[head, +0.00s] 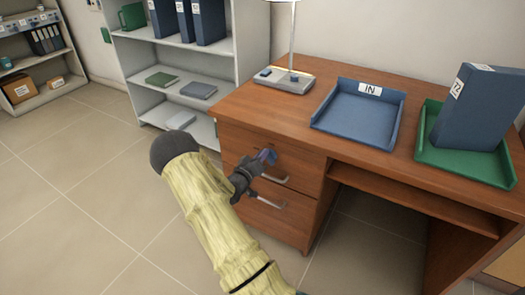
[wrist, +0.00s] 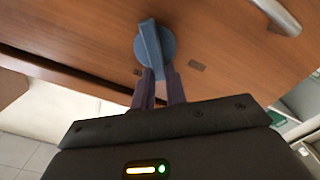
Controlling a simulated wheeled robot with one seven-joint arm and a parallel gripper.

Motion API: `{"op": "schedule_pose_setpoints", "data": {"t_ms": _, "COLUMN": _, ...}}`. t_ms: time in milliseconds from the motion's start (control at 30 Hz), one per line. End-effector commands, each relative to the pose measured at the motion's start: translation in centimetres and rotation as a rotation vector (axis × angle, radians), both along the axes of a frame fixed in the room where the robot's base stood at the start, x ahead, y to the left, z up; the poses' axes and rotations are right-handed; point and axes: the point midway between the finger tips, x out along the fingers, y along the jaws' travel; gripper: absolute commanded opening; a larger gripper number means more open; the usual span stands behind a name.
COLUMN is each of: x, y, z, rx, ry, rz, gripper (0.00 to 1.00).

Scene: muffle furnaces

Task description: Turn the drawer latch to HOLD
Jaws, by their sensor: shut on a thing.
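The drawer latch is a blue-grey round knob with a raised grip bar (wrist: 150,42) on a wooden drawer front (wrist: 80,30). In the wrist view its bar runs nearly straight up and down. Two small dark plates, left (wrist: 137,71) and right (wrist: 196,66) of the bar's lower end, have no readable lettering. My gripper (wrist: 160,76) is shut on the lower end of the bar. In the head view my gripper (head: 260,164) reaches the latch (head: 269,156) on the desk's drawer unit, just above a drawer handle. The fingers partly hide the latch there.
Metal drawer handles (head: 268,203) stick out close to my gripper; one also shows in the wrist view (wrist: 280,14). The desk (head: 300,112) holds a lamp base, a blue IN tray (head: 355,128) and a green tray with a binder. Shelves stand behind; floor at left is clear.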

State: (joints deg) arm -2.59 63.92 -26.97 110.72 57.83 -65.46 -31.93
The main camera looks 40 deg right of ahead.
Motion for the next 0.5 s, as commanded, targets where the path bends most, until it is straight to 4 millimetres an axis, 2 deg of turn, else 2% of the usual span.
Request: {"op": "schedule_pose_setpoints", "data": {"t_ms": 500, "x": 0.7, "y": 0.3, "z": -1.0, "rx": -0.188, "ry": 0.455, "rz": 0.0, "gripper": 0.0}}
